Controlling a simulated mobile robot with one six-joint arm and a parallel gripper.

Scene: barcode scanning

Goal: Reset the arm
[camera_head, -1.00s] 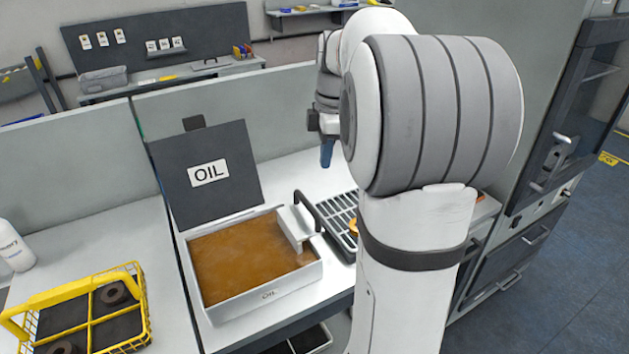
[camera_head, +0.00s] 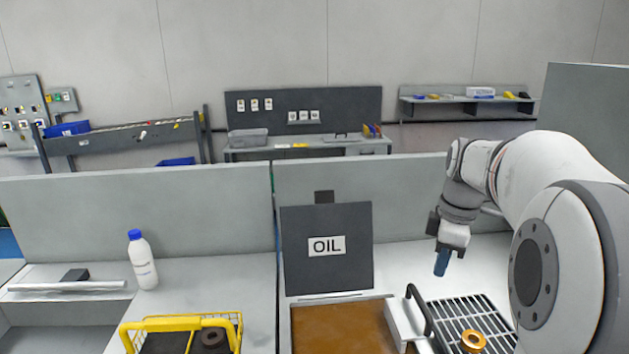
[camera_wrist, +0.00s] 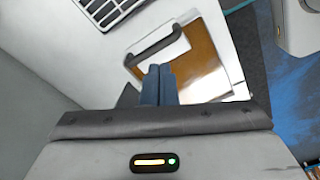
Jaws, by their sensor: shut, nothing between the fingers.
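My arm (camera_head: 560,210) reaches in from the right in the head view and bends down at the wrist. My gripper (camera_head: 442,262) points down above the worktop, to the right of the oil box's lid. Its blue fingers are shut and empty. In the wrist view the gripper fingers (camera_wrist: 158,84) are together, with the oil box (camera_wrist: 200,55) and its handle beyond them. The fingers appear apart from everything below.
The oil box's open lid (camera_head: 327,248) stands upright. A black handle (camera_head: 420,308), a grate (camera_head: 470,310) and an orange-gold ring (camera_head: 472,341) lie below my gripper. A yellow basket (camera_head: 180,324) and a white bottle (camera_head: 142,262) stand left. A grey partition (camera_head: 420,210) runs behind.

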